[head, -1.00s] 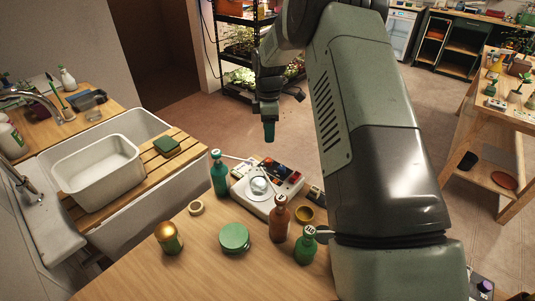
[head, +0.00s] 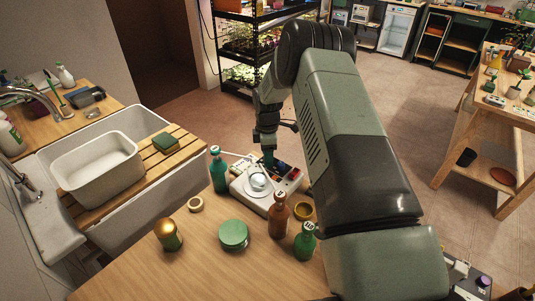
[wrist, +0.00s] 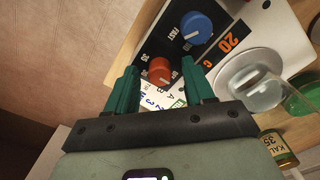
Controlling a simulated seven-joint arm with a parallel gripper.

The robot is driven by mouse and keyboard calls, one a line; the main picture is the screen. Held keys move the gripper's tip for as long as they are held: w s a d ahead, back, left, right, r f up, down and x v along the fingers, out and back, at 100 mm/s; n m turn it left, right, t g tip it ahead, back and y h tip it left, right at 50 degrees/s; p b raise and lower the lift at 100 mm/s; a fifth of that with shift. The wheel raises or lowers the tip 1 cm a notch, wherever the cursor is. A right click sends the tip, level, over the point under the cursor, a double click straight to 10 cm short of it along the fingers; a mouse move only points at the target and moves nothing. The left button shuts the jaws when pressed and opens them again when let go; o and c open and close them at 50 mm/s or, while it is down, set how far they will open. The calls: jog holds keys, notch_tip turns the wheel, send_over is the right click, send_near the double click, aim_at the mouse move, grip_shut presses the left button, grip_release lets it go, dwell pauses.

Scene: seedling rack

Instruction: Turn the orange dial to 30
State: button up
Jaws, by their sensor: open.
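The orange dial (wrist: 160,70) sits on the dark panel of a white device (wrist: 284,28), beside a larger blue dial (wrist: 196,27). An orange "20 C" readout (wrist: 228,38) is right of the dials in the wrist view. My gripper (wrist: 160,66) is open, with its green fingers on either side of the orange dial in that view. I cannot tell whether they touch it. The dial's exact setting is too small to read. In the head view my gripper (head: 268,160) is over the back of the white device (head: 240,188); the orange dial is not clearly visible there.
A glass vessel (head: 258,181) stands on the device's round plate. A teal bottle (head: 218,172), brown bottle (head: 278,218) and green bottle (head: 305,242) stand close around it.

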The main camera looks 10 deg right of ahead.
grip_shut()
jog(key=shift+m, duration=0.4)
jog(key=m, duration=0.4)
jog(key=shift+m, duration=0.3)
jog(key=m, duration=0.6)
jog(key=shift+r+m, duration=0.1)
jog(key=shift+m, duration=0.2)
jog(key=m, duration=1.1)
jog(key=shift+m, duration=0.4)
